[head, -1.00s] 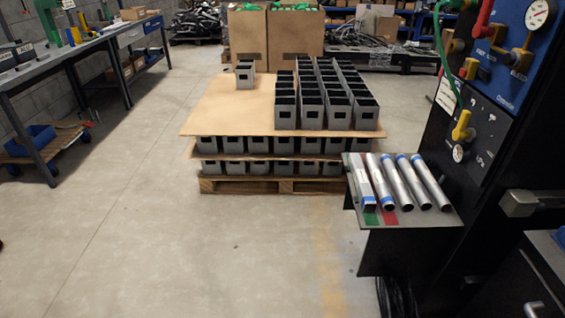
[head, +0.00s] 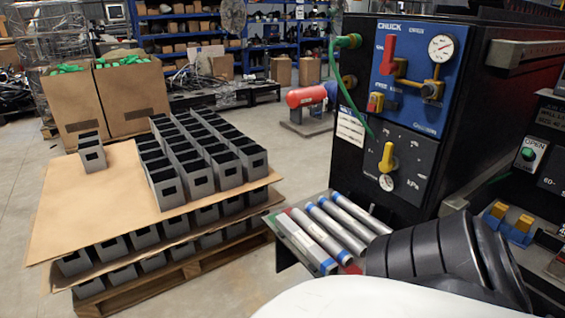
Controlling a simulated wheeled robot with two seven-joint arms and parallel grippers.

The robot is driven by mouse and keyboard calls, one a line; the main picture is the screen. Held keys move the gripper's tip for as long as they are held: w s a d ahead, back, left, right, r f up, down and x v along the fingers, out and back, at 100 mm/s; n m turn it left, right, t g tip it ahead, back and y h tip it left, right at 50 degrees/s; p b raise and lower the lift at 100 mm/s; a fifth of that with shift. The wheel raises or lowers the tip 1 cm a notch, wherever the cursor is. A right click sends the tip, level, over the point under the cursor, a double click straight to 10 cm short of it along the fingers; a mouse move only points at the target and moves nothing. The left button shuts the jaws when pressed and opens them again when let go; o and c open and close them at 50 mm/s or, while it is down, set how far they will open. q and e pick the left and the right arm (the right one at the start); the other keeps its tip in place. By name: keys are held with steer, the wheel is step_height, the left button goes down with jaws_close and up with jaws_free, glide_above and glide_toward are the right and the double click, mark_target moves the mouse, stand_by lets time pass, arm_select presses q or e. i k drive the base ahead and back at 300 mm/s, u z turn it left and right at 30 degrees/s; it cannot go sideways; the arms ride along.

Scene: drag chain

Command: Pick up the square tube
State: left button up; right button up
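The square tube (head: 303,241) is a grey, flat-sided bar with a blue band at its near end. It lies leftmost in the row on a small tray table (head: 275,222) in the head view. Several round silver tubes (head: 344,227) with blue bands lie beside it to the right. Neither of my grippers' fingers is in view. A black ribbed and white part of my own arm fills the bottom right and covers the near right part of the tray.
A black machine with a blue gauge panel (head: 413,70) stands just behind and right of the tray. A pallet stack of grey square bins (head: 197,180) on cardboard stands to the left. Open floor (head: 228,293) lies between pallet and tray.

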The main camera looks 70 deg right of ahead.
mark_target(304, 243)
steer(key=z, duration=0.8)
steer(key=i, duration=0.95)
steer(key=z, duration=1.05)
